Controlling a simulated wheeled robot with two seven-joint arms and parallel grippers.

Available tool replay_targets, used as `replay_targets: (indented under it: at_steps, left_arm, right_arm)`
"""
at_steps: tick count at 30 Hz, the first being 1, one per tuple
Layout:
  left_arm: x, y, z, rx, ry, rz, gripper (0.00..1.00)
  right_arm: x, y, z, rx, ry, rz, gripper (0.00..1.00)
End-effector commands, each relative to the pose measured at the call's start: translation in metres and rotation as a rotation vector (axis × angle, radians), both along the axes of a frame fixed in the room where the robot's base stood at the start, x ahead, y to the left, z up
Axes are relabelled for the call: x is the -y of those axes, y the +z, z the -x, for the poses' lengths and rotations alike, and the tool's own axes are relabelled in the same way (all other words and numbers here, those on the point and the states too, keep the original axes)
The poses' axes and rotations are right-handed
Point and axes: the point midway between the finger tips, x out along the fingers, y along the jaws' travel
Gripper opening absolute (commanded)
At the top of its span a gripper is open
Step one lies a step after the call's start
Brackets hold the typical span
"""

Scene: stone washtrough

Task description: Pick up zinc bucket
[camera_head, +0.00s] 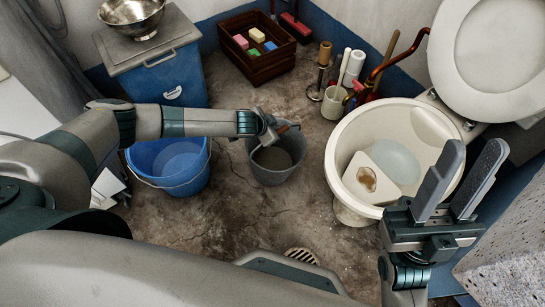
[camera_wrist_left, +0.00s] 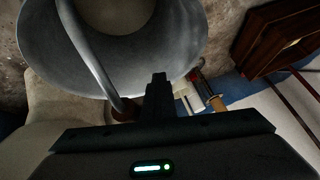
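The zinc bucket (camera_head: 273,172), grey and round, shows in the middle of the head view, right of the blue bucket. My left gripper (camera_head: 281,127) is at its upper rim, where a brown piece of the handle shows. In the left wrist view, the bucket (camera_wrist_left: 40,50) fills the upper left. Its handle curves down to a brown grip at the left gripper's fingers (camera_wrist_left: 158,92), which look together on it. Whether the bucket touches the floor is unclear. My right gripper (camera_head: 459,182) is open and empty, in front of the toilet bowl.
A blue bucket (camera_head: 163,186) stands close on the left. The toilet (camera_head: 345,150) is on the right, with a white brush holder (camera_head: 335,103) behind it. A wooden crate (camera_head: 262,70) and a blue bin (camera_head: 160,84) are at the back. A drain (camera_head: 302,256) lies in front.

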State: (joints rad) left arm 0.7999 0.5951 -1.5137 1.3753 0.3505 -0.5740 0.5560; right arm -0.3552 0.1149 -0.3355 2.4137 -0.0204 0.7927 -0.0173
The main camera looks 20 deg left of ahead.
Motion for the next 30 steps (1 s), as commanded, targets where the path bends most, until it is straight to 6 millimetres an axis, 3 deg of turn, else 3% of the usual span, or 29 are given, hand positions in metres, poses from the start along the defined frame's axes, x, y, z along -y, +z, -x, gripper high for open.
replay_targets:
  at_steps: [25, 30]
  left_arm:
    - [0.0011, -0.0007, 0.001, -0.001, -0.001, 0.001, 0.0]
    - [0.0011, -0.0009, 0.0013, -0.002, -0.002, 0.002, 0.39]
  right_arm:
    - [0.0001, 0.0028, -0.001, 0.012, -0.001, 0.001, 0.31]
    - [0.0001, 0.0016, -0.0007, 0.006, 0.0, 0.0, 0.31]
